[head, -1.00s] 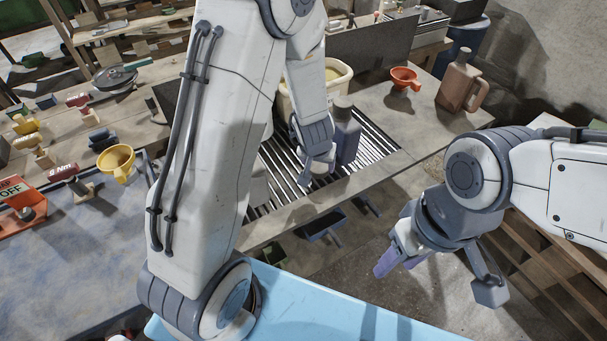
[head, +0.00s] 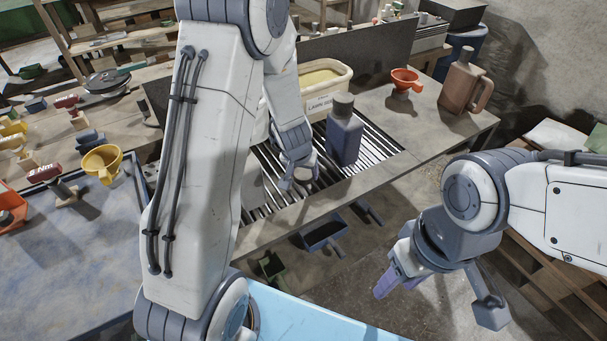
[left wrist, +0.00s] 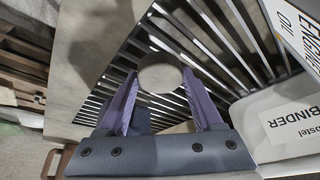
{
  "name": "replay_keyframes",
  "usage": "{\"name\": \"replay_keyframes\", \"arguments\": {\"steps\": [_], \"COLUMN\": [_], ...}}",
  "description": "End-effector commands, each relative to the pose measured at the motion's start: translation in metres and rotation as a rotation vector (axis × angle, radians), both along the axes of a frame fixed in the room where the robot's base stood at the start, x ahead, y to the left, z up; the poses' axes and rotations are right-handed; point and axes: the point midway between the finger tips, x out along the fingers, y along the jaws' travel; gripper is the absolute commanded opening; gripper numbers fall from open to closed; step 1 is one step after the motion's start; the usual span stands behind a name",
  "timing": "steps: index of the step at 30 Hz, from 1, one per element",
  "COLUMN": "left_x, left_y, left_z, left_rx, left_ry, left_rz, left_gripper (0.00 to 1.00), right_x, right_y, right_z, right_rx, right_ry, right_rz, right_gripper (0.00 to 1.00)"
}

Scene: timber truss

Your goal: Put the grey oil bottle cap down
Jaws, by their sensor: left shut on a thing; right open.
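My left gripper (head: 298,180) is over the slatted metal grate (head: 378,148), left of a blue-grey bottle (head: 344,138). The bottle stands upright on the grate and shows a grey top. In the left wrist view, my left gripper (left wrist: 160,95) has its two purple fingers on either side of a round, pale grey cap (left wrist: 160,77). It is shut on this cap, with the grate's slats behind. I cannot tell how far the cap is above the grate. My right gripper (head: 432,290) is open and empty, low over the floor at the right.
A cream tub with yellow contents (head: 325,78) stands behind the bottle. An orange funnel (head: 405,78) and a brown jug (head: 463,85) stand on the bench to the right. In the left wrist view, a white container labelled BINDER (left wrist: 290,120) is close at the right.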

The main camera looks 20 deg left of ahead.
Motion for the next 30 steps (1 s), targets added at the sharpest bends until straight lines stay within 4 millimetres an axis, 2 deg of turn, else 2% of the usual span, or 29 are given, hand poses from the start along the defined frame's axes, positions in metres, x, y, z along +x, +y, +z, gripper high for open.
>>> {"name": "replay_keyframes", "arguments": {"steps": [5, 6, 8, 9, 20, 23, 30], "left_x": [0.000, 0.000, 0.000, 0.000, 0.000, -0.004, -0.023], "left_y": [0.000, 0.000, 0.000, 0.000, 0.000, 0.000, -0.003], "left_z": [-0.004, -0.004, -0.003, -0.003, 0.002, 0.015, 0.064], "left_rx": [0.000, 0.000, 0.000, 0.000, 0.000, 0.000, 0.000], "left_ry": [0.000, 0.000, 0.000, 0.000, 0.000, -0.001, -0.001], "left_rz": [-0.001, -0.001, -0.001, 0.000, 0.001, 0.000, 0.000], "left_gripper": [0.12, 0.71, 0.94, 0.97, 0.97, 0.97, 0.97], "right_x": [0.000, 0.000, 0.000, 0.000, 0.000, 0.000, 0.000], "right_y": [0.000, 0.000, 0.000, 0.000, 0.000, 0.000, 0.000], "right_z": [-0.004, -0.004, -0.002, -0.002, 0.002, 0.012, 0.049], "right_rx": [0.000, 0.000, 0.000, 0.000, 0.000, 0.000, 0.000], "right_ry": [0.000, 0.000, 0.000, 0.000, 0.000, 0.000, 0.000], "right_rz": [0.000, 0.000, 0.000, 0.000, 0.000, 0.000, 0.000], "right_gripper": [0.50, 0.50, 0.50, 0.50, 0.50, 0.50, 0.50]}}
